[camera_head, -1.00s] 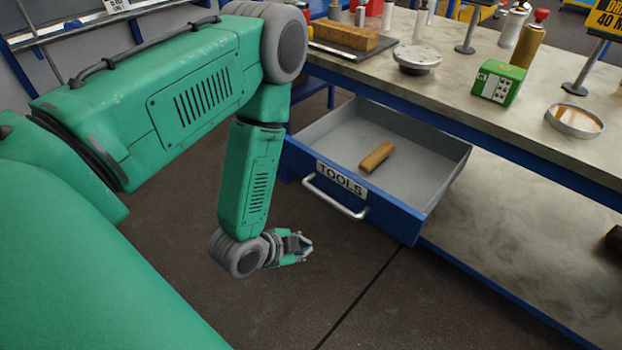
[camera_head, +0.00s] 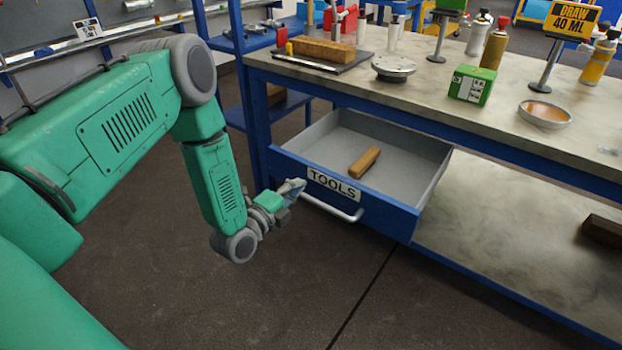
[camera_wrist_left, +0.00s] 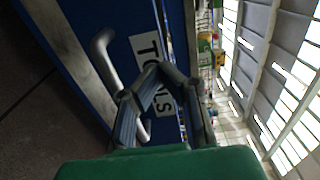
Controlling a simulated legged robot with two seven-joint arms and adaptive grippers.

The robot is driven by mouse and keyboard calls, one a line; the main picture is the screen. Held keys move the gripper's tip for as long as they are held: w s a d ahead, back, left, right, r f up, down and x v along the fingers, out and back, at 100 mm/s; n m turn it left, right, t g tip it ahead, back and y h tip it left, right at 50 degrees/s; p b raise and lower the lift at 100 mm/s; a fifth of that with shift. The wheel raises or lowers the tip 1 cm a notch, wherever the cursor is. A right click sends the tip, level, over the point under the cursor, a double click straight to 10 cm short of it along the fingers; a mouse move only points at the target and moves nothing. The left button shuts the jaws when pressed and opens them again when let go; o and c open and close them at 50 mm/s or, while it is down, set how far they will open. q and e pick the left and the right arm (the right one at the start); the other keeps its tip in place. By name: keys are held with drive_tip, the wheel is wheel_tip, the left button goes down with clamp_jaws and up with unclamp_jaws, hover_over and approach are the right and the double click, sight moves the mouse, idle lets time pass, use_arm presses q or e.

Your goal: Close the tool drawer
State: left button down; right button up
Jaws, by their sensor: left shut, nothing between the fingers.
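The tool drawer (camera_head: 375,205) is pulled out from under the workbench, with a blue front, a "TOOLS" label (camera_head: 334,184) and a silver bar handle (camera_head: 331,208). A wooden block (camera_head: 364,162) lies inside it. My left gripper (camera_head: 296,187) is shut and empty at the left end of the drawer front, close to the handle. In the left wrist view the gripper (camera_wrist_left: 150,85) covers part of the label and handle (camera_wrist_left: 105,60); whether it touches the drawer is unclear. My right gripper is not in view.
The workbench top (camera_head: 430,90) holds a round metal flange (camera_head: 393,68), a green box (camera_head: 471,85), a shallow dish (camera_head: 545,113) and several bottles. A blue bench leg (camera_head: 257,130) stands left of the drawer. The floor in front is clear.

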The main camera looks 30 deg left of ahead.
sight(316, 171)
use_arm(q)
drive_tip(key=w+b, duration=0.1)
drive_tip(key=w, duration=0.3)
drive_tip(key=shift+w+d, duration=0.4)
drive_tip(key=shift+w, duration=0.4)
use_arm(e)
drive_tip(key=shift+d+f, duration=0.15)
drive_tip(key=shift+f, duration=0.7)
use_arm(q)
drive_tip(key=shift+a, duration=0.1)
